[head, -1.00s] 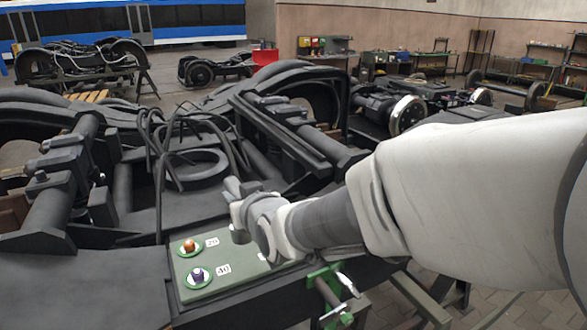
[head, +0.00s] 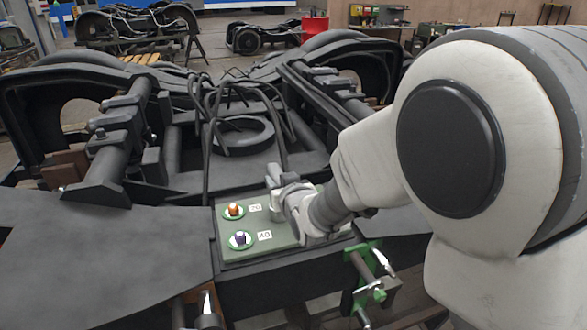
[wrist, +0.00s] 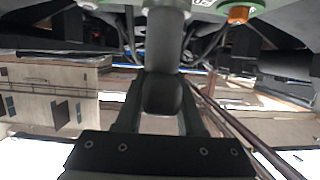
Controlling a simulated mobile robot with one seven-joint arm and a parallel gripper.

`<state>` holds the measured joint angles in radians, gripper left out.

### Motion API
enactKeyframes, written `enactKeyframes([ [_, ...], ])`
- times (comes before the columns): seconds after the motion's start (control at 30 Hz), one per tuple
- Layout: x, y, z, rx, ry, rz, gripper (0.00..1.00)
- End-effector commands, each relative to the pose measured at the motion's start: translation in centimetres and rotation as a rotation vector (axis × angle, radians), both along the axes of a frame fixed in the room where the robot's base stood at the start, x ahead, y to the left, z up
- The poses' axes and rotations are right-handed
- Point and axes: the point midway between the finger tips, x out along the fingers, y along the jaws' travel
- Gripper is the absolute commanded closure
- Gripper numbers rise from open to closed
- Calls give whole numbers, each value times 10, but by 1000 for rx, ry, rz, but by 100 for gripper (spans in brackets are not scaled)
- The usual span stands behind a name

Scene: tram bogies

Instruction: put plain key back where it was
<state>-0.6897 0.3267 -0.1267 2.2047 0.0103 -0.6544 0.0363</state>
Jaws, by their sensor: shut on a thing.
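A green panel (head: 226,253) on the dark bogie frame carries an orange key (head: 233,209) and a purple key (head: 240,238), each in a round green-and-white seat with a label beside it. My gripper (head: 276,182) is over the panel's far right part, just right of the orange key. In the wrist view my gripper (wrist: 160,112) is shut on a plain grey key (wrist: 164,45) with a dark rounded end. The key runs up to the top edge there, by the panel; whether it touches a seat is hidden. The orange key also shows there (wrist: 238,14).
Black cables and a ring (head: 238,136) lie on the bogie behind the panel. A green clamp (head: 368,285) sits on the frame's front edge to the right. A dark flat plate (head: 110,245) lies bare at the left.

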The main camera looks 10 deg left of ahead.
Motion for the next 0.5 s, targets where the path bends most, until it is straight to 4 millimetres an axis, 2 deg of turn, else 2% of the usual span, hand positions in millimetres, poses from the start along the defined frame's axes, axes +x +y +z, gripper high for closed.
enactKeyframes([
  [0.3, 1, 0, -3, 2, -3, 0, 100],
  [0.33, 0, 0, -4, 0, 0, 0, 61],
  [0.5, 0, 0, -3, -1, 1, 0, 33],
])
